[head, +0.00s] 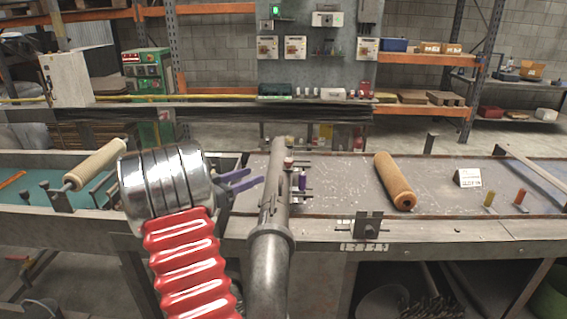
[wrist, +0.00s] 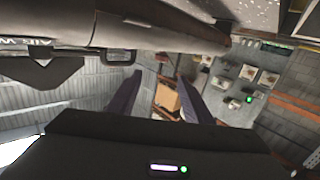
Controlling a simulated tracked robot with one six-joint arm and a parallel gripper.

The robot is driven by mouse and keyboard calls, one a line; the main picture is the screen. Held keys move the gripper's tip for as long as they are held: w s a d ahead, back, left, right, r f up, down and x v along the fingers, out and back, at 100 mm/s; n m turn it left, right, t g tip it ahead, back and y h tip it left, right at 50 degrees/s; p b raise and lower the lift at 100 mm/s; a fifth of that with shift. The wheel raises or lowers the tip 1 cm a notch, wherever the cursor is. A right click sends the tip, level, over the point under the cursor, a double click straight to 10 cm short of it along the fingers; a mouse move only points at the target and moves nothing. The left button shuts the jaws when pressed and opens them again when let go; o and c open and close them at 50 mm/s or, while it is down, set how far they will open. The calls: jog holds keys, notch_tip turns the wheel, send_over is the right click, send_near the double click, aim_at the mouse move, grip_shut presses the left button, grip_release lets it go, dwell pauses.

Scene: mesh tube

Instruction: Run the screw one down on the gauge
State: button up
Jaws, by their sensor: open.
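My gripper (head: 240,182) shows in the head view as two purple fingers, spread apart and empty, left of the grey tube. In the wrist view its dark purple fingers (wrist: 158,88) are apart with nothing between them. A dark block on a bracket (head: 370,226) sits on the bench's front rail, with pale scale-like marks below; it may be the gauge. A small upright part with a red-brown top (head: 289,162) stands partly hidden behind the grey tube. I cannot tell which part is the screw. The fingers touch none of these.
The grey tube (head: 270,225) crosses the middle of the bench (head: 335,180). Small yellow (head: 488,199) and red (head: 520,196) pegs stand at right. A pale roller (head: 95,163) is at left.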

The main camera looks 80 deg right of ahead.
aim_at(285, 162)
jog(key=shift+s+d+f+m, duration=0.15)
jog(key=shift+d, duration=0.3)
jog(key=shift+s+d+f+m, duration=0.1)
jog(key=shift+s+d+m, duration=0.05)
jog(key=shift+d, duration=0.25)
jog(key=shift+d, duration=0.1)
jog(key=x, duration=1.3)
jog(key=shift+s+d+r, duration=0.2)
jog(key=shift+d+r, duration=0.05)
jog(key=shift+r, duration=0.1)
